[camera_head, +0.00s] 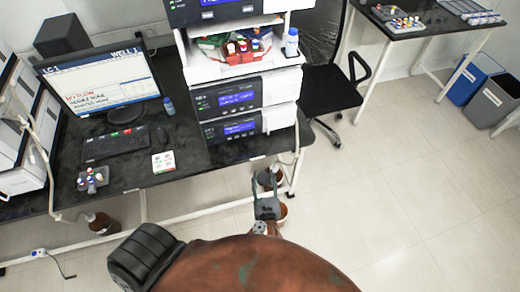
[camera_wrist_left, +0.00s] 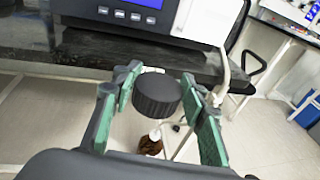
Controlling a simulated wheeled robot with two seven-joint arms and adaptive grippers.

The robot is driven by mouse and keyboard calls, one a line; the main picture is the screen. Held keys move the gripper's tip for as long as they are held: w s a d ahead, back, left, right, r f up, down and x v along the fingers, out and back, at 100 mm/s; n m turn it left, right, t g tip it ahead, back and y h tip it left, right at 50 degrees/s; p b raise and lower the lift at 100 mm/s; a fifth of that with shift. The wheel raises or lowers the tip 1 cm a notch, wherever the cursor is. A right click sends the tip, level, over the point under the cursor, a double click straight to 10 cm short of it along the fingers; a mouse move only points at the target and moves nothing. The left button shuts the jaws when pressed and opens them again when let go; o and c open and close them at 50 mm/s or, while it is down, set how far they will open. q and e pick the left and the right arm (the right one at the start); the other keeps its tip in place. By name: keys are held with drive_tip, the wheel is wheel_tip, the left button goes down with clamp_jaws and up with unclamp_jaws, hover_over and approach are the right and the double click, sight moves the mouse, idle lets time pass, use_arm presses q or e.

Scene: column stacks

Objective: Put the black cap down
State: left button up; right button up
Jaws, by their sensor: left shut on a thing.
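The black cap (camera_wrist_left: 157,95) is a round, ribbed screw cap, seen between the green-padded fingers of my left gripper (camera_wrist_left: 161,78) in the left wrist view. The gripper is shut on it and holds it in the air in front of the bench edge. In the head view my left gripper (camera_head: 267,192) is near the front right corner of the dark bench (camera_head: 215,158); the cap is hard to make out there. My right gripper is in neither view.
The bench holds a monitor (camera_head: 105,82), a keyboard (camera_head: 115,144), a small vial rack (camera_head: 92,180) and a stacked instrument column (camera_head: 228,98). A brown bottle with a white top (camera_wrist_left: 151,143) is below the gripper. The bench front near the keyboard has free room.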

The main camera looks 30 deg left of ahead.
use_arm(q)
drive_tip(key=r+x, duration=0.1)
drive_tip(key=x, duration=0.3)
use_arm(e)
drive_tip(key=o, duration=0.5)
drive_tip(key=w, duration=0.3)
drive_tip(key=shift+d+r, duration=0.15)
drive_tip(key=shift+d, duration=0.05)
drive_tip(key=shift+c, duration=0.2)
use_arm(q)
approach(259, 148)
drive_tip(key=w+a+r, duration=0.2)
drive_tip(key=w+a, duration=0.1)
drive_tip(key=w, duration=0.1)
drive_tip(key=shift+r, duration=0.4)
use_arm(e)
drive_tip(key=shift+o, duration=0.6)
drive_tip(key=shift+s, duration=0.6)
use_arm(q)
drive_tip(key=shift+w+a, duration=0.35)
drive_tip(key=shift+w, duration=0.2)
drive_tip(key=x, duration=0.3)
drive_tip(key=shift+w+a+r, duration=0.2)
drive_tip(key=shift+w+a, duration=0.05)
drive_tip(key=shift+w, duration=0.1)
drive_tip(key=shift+s+f, duration=0.1)
drive_tip(key=shift+f, duration=0.6)
drive_tip(key=shift+s+d, duration=0.1)
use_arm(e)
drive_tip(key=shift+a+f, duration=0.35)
